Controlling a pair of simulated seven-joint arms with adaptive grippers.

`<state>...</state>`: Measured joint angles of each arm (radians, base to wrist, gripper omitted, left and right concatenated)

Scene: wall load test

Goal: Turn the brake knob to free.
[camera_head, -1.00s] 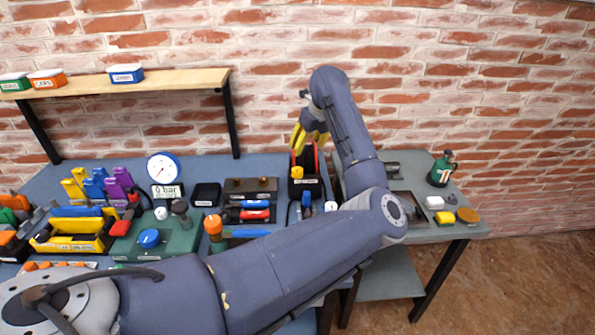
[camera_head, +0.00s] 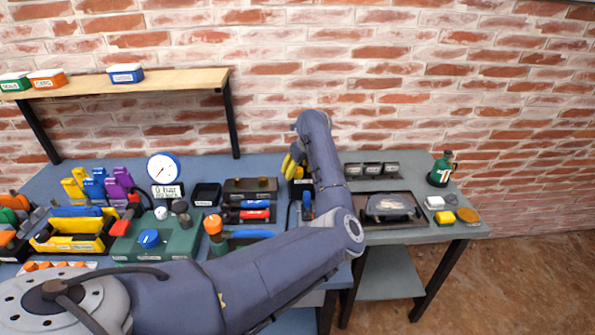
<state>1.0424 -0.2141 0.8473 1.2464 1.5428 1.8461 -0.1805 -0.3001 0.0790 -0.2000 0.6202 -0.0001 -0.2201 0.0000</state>
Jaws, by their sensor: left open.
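A green box (camera_head: 180,243) stands on the blue-grey bench at the left. A blue knob (camera_head: 149,238) with a pale mark sits on its top, with a white knob (camera_head: 161,213) and a dark grey knob (camera_head: 180,207) behind it. I cannot read which knob is the brake knob. My left gripper (camera_head: 291,164) has yellow fingers, is open, and hangs above the back right part of the bench, well right of the knobs and apart from them. Its wrist partly hides the fingers. My right gripper is out of view.
A round gauge (camera_head: 163,168) with a "0 bar" display (camera_head: 167,191) stands behind the box. An orange-topped tool (camera_head: 214,229) stands at its right. My left arm crosses the bench front. A side table holds a dark tray (camera_head: 424,218) and a green bottle (camera_head: 442,170).

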